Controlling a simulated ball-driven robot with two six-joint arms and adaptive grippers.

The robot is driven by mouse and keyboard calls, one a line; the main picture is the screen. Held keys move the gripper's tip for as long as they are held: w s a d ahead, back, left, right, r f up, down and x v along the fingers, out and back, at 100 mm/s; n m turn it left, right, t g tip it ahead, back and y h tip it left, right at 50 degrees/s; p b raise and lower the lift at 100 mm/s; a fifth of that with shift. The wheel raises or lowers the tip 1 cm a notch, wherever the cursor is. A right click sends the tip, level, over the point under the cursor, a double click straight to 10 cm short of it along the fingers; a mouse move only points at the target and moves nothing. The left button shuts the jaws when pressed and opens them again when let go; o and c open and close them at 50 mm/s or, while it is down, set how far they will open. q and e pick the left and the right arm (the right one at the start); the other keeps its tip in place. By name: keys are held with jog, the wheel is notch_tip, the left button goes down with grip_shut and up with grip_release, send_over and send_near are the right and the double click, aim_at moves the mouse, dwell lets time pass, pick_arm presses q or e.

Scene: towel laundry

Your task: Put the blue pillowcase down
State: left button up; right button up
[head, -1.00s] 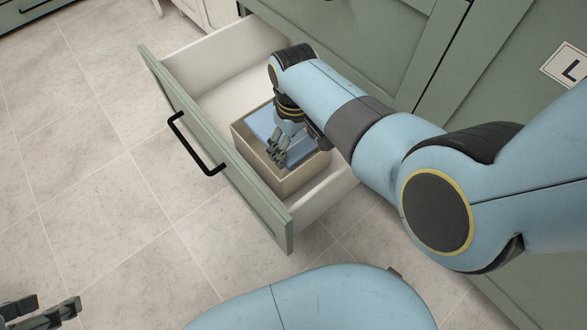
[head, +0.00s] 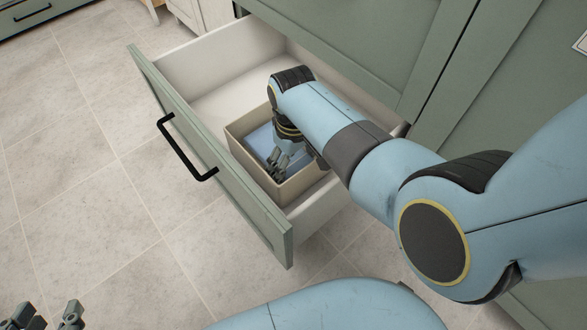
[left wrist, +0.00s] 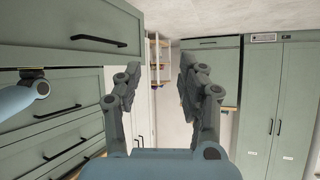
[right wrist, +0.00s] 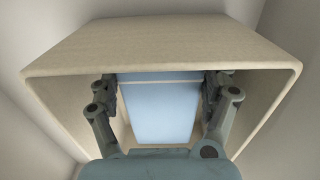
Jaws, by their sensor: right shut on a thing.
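The blue pillowcase (head: 260,139) is a folded light-blue bundle inside a beige box (head: 302,184). In the right wrist view the pillowcase (right wrist: 160,108) stands between my fingers, with the box walls (right wrist: 165,42) around it. My right gripper (head: 277,166) reaches down into the box and is shut on the pillowcase; its fingers (right wrist: 160,92) sit at both sides of it. Whether the pillowcase touches the box floor cannot be told. My left gripper (head: 48,316) is at the bottom left corner, far from the box; in the left wrist view it is open and empty (left wrist: 158,78).
The box stands in an open drawer (head: 205,150) with a green front and a black handle (head: 185,148). Tiled floor (head: 90,170) is clear to the left.

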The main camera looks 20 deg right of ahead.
notch_tip(320, 180, down, 3)
jog(key=shift+r+b, duration=0.1)
jog(key=shift+b, duration=1)
pick_arm(q)
jog(key=w+d+r+m+t+h, duration=0.1)
jog(key=w+r+t, duration=0.5)
jog(key=r, duration=0.5)
jog(key=shift+w+d+r+t+h, duration=0.2)
jog(key=shift+w+t+h, duration=0.1)
jog(key=shift+w, duration=0.6)
pick_arm(e)
jog(key=o, duration=1.1)
